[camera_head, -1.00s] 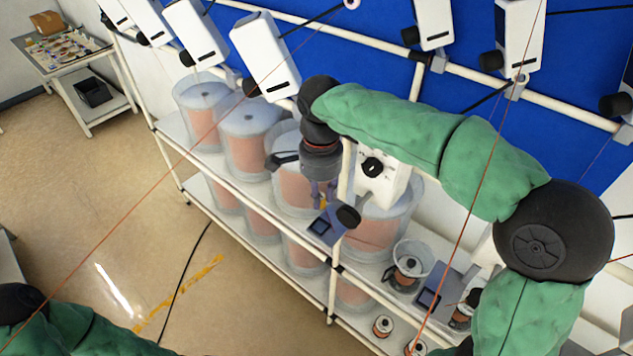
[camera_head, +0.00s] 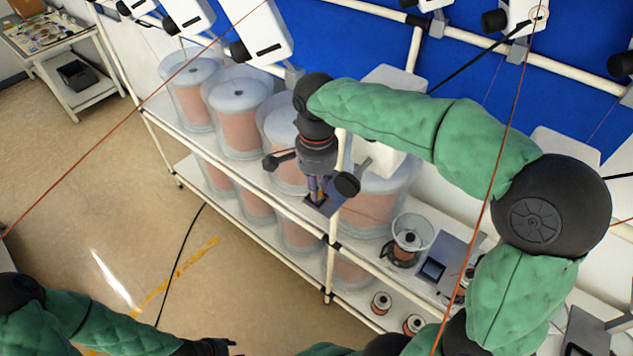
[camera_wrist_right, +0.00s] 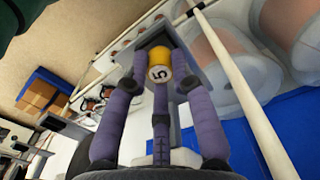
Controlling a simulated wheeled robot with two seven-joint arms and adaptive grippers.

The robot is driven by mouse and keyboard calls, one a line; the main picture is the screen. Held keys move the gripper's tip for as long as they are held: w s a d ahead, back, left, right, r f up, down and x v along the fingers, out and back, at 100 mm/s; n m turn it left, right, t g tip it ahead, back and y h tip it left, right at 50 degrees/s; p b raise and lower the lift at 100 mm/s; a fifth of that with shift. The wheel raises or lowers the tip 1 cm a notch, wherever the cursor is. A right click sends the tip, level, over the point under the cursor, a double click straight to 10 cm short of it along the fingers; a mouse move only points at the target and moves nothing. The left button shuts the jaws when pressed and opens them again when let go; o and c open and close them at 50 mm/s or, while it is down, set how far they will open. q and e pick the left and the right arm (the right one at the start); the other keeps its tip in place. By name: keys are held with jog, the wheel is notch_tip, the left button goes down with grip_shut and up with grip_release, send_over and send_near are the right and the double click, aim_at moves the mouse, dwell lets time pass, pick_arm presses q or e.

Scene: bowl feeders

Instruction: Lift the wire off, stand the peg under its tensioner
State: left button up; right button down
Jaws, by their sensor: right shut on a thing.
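My right gripper (camera_head: 316,196) points down over a small dark square-topped stand (camera_head: 334,208) at the shelf's front rail. Whether the peg touches the stand I cannot tell. White tensioner boxes (camera_head: 262,32) hang from the upper rail. One thin copper wire (camera_head: 120,122) slants across the left; another wire (camera_head: 508,130) runs down at the right. My left gripper (camera_head: 215,346) is at the bottom edge, its fingers unclear.
Clear drums of copper wire (camera_head: 238,115) fill the rack's two shelves. A clear feeder bowl (camera_head: 408,240), a grey device with a screen (camera_head: 440,262) and small spools (camera_head: 380,303) are at the right. A side table (camera_head: 55,50) stands far left. The floor between is open.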

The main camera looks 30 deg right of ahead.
jog(key=shift+f, duration=0.4)
jog(key=shift+f, duration=0.15)
dwell(0.4)
jog(key=c, duration=1)
grip_release()
jog(key=shift+o, duration=0.2)
